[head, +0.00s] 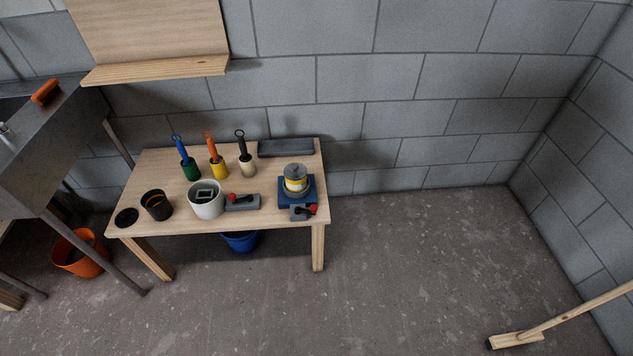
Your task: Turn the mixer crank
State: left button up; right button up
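A blue stand (283,196) holding a yellow and grey can (296,180) sits at the right end of the wooden table (165,222). A small grey block with a red-knobbed crank (313,209) is at its front. A second grey block with a dark lever and red knob (233,197) lies next to a white pot (207,208), which has a grey square piece in its mouth. I cannot tell for certain which of the two is the mixer crank. Neither of my grippers is in view.
Green, yellow and cream cups with handled tools, such as the yellow cup (218,170), stand at the back. A dark tray (286,148) is behind the can. A black cup (157,206) is at left. Blue and orange buckets (80,266) are on the floor. A broom (515,340) lies right; floor between is clear.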

aim_at(314, 208)
jog(key=z, duration=2.75)
jog(key=k, duration=0.6)
jog(key=u, duration=1.15)
